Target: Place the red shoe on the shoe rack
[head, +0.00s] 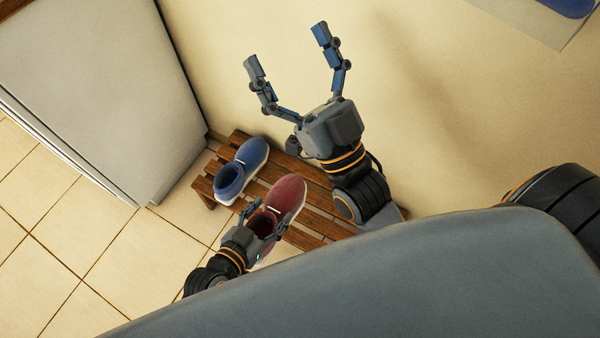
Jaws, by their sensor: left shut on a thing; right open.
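The red shoe (289,191) is at the wooden shoe rack (325,203), over its slats, with its toe pointing up and right. I cannot tell whether its sole touches the slats. My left gripper (258,219) is shut on the heel end of the red shoe and hides part of it. My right gripper (291,47) is open and empty, raised in front of the wall above the rack. The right arm hides the rack's right part.
A blue shoe (241,171) rests on the rack's left part, beside the red shoe. A white cabinet (100,80) stands to the left of the rack. The tiled floor (120,260) at the lower left is clear.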

